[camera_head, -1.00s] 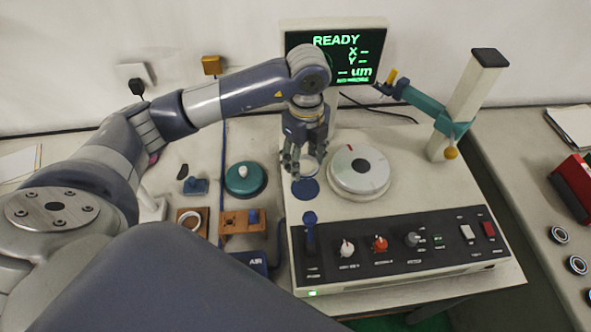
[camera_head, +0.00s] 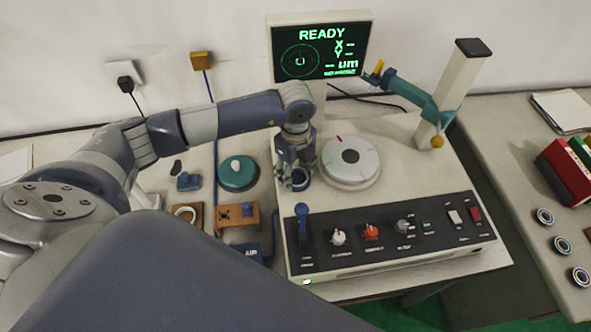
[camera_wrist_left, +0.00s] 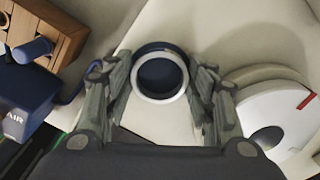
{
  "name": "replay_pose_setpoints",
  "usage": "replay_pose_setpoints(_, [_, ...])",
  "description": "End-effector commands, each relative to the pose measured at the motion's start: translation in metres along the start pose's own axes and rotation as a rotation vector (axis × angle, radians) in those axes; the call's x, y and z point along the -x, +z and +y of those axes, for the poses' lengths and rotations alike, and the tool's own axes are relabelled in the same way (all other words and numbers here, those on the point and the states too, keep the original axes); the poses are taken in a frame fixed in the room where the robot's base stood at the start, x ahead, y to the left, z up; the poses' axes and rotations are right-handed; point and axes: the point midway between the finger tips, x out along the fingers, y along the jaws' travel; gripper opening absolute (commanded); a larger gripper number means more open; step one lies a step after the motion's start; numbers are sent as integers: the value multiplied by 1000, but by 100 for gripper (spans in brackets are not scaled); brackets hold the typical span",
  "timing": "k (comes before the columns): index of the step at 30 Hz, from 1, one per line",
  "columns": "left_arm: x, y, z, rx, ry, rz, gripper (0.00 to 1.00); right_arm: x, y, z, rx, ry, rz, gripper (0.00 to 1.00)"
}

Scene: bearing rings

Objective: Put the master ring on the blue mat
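The master ring (camera_wrist_left: 160,98) is a silver-rimmed ring, seen between the two fingers of my left gripper (camera_wrist_left: 160,72) in the left wrist view. The fingers lie close at both sides of the ring and appear shut on it. The blue mat (camera_wrist_left: 161,75), a small round disc, shows through the ring's opening and a little past its far edge. In the head view my left gripper (camera_head: 296,182) points down at the mat, left of the round turntable. Whether the ring touches the mat is hard to tell. My right gripper is out of view.
The white turntable (camera_head: 350,161) stands close right of the left gripper. The control panel (camera_head: 390,236) with knobs and a blue lever (camera_head: 302,218) is in front. A wooden block (camera_head: 237,217) and a green round pad (camera_head: 238,176) lie to the left.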

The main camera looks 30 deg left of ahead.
Motion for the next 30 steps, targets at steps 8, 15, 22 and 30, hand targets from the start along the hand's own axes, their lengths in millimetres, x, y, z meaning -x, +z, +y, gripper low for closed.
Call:
replay_pose_setpoints(8, [0,0,0,0,1,0,70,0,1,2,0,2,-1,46])
replay_pose_setpoints(15, [6,0,0,0,0,0,70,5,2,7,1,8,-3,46])
replay_pose_setpoints(22, [42,0,-2,-1,-6,-1,70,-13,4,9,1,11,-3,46])
replay_pose_setpoints(30, [98,0,-1,0,-4,-2,70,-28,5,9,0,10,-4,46])
